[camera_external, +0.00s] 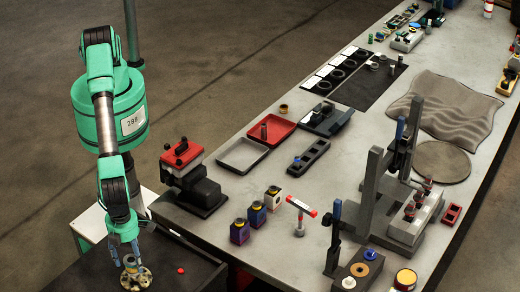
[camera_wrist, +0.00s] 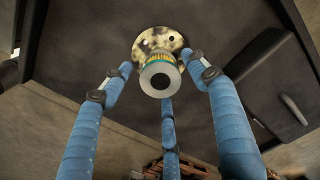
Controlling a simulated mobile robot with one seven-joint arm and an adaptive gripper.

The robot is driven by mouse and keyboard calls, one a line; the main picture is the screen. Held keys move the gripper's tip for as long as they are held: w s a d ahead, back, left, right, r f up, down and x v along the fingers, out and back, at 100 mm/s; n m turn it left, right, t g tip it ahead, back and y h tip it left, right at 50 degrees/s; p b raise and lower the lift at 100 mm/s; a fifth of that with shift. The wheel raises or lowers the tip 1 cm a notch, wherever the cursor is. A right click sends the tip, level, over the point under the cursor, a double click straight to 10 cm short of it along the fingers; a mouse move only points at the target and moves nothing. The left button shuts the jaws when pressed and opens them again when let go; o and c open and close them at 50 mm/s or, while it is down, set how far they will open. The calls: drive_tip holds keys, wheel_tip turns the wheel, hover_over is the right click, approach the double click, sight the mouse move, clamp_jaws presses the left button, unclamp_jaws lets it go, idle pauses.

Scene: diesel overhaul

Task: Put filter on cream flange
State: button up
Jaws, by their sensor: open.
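The cream flange is a round, mottled cream-and-dark disc with holes (camera_external: 143,281), low at the left on a dark surface. It also shows at the top of the wrist view (camera_wrist: 176,39). The filter (camera_wrist: 159,77) is a short cylinder with a grey end, a dark centre hole and a yellow-and-teal band. It appears to stand on the flange, overlapping its near part; I cannot tell how it is seated. My gripper (camera_wrist: 163,84) has three blue fingers, spread open around the filter with visible gaps. In the external view my gripper (camera_external: 126,258) is just above the filter.
A small red object (camera_external: 180,270) lies right of the flange. A black box (camera_wrist: 270,85) is at the right in the wrist view. The grey bench (camera_external: 262,190) holds a red-and-black device (camera_external: 184,160), trays, small boxes and a dark stand.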

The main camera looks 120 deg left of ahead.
sight(131, 260)
wheel_tip(131, 260, up, 10)
drive_tip(key=b, duration=0.1)
idle(0.4)
drive_tip(key=shift+f, duration=0.1)
idle(0.4)
